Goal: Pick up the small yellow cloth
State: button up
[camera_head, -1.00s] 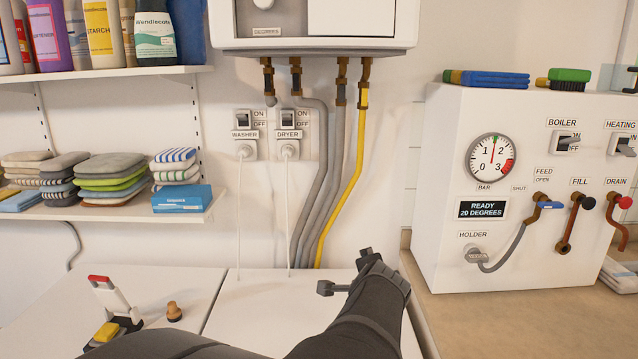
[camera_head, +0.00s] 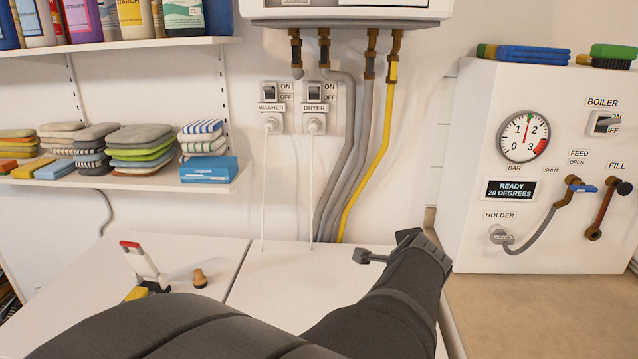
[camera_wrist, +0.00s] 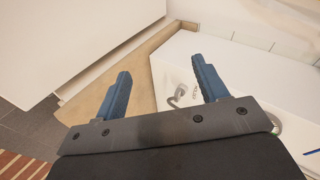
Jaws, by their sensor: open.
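A yellow folded cloth (camera_head: 32,168) lies at the left of the lower shelf, among other folded cloths. A small yellow piece (camera_head: 136,293) also shows on the white top at lower left, by a black, white and red device; my arm partly hides it, and I cannot tell if it is cloth. My gripper (camera_head: 385,248) is open and empty over the white machine tops, well right of both yellow things. In the wrist view my gripper (camera_wrist: 163,88) has its two blue fingers apart with nothing between them. No yellow cloth shows there.
Stacks of folded cloths (camera_head: 142,146) and a blue box (camera_head: 208,169) fill the lower shelf. A brown stopper (camera_head: 200,278) stands on the white top. Pipes (camera_head: 350,150) run down the wall. The white boiler panel (camera_head: 480,200) stands at right.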

jog(key=shift+w, duration=0.1)
jog(key=w+a+n+g+y, duration=0.25)
jog(key=w+a, duration=0.25)
jog(key=a, duration=0.6)
jog(key=w+a+n+g+y, duration=0.1)
jog(key=w+a+n, duration=0.3)
jog(key=a, duration=0.7)
jog(key=w+a+n+g+y, duration=0.1)
jog(key=w+a+n+y, duration=0.3)
jog(key=a, duration=0.7)
jog(key=s+a+f+n+g+h, duration=0.15)
jog(key=s+a, duration=0.25)
jog(key=a, duration=0.9)
jog(key=s+a+f+n+h, duration=0.2)
jog(key=s+a, duration=0.3)
jog(key=a, duration=0.7)
jog(key=s+a+f+n+h, duration=0.2)
jog(key=s+a, duration=0.2)
jog(key=a, duration=0.9)
jog(key=x, duration=1.1)
jog(key=shift+f, duration=0.45)
jog(key=shift+x, duration=2.75)
jog(key=shift+s+d, duration=0.1)
jog(key=shift+s, duration=0.05)
jog(key=c, duration=1.1)
jog(key=shift+c, duration=0.2)
